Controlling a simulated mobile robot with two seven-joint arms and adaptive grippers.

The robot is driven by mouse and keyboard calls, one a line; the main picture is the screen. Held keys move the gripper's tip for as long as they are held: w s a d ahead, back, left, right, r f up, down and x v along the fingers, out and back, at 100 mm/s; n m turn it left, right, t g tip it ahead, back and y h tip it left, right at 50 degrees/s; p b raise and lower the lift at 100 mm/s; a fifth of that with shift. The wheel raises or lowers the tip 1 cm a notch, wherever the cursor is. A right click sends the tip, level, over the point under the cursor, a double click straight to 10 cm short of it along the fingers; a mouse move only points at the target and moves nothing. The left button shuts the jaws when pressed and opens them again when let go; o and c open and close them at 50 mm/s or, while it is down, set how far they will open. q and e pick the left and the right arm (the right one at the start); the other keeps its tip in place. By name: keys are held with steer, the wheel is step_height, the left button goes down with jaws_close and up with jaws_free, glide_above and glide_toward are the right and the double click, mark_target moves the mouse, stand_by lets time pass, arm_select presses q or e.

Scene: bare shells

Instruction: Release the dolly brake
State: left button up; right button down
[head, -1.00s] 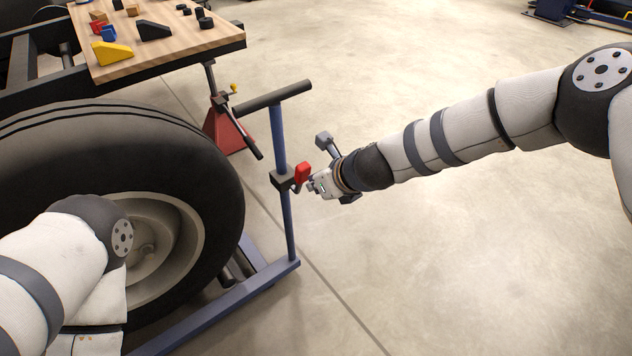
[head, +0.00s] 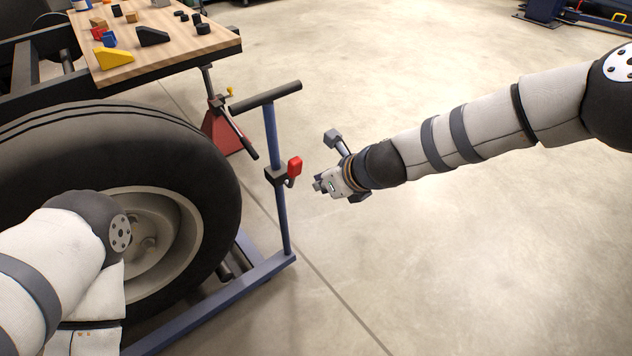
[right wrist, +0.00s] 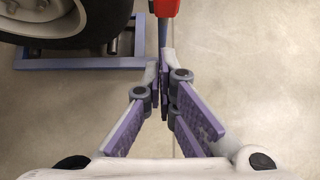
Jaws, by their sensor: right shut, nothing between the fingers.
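The blue dolly frame (head: 225,301) lies around the foot of a large black tire (head: 215,165). Its upright blue post (head: 281,215) carries a black crossbar handle (head: 265,96). A red brake lever (head: 294,166) sits on a black bracket on the post and points upward. The lever also shows at the top of the right wrist view (right wrist: 166,7). My right gripper (head: 318,186) is shut and empty, to the right of the lever and a little below it, apart from it. In the right wrist view its fingers (right wrist: 165,62) meet. My left gripper is out of the picture.
A wooden-topped bench (head: 165,48) with several small blocks stands at the upper left. A red jack stand (head: 222,130) is behind the post.

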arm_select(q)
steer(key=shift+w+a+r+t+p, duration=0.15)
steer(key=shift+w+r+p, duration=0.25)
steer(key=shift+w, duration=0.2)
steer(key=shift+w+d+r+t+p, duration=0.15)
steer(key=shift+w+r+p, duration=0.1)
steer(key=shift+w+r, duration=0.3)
arm_select(e)
step_height(320, 180, up, 7)
steer(key=s+d, duration=0.1)
steer(key=shift+s+d+f, duration=0.2)
steer(key=shift+s+d, duration=0.05)
steer(key=shift+d, duration=0.1)
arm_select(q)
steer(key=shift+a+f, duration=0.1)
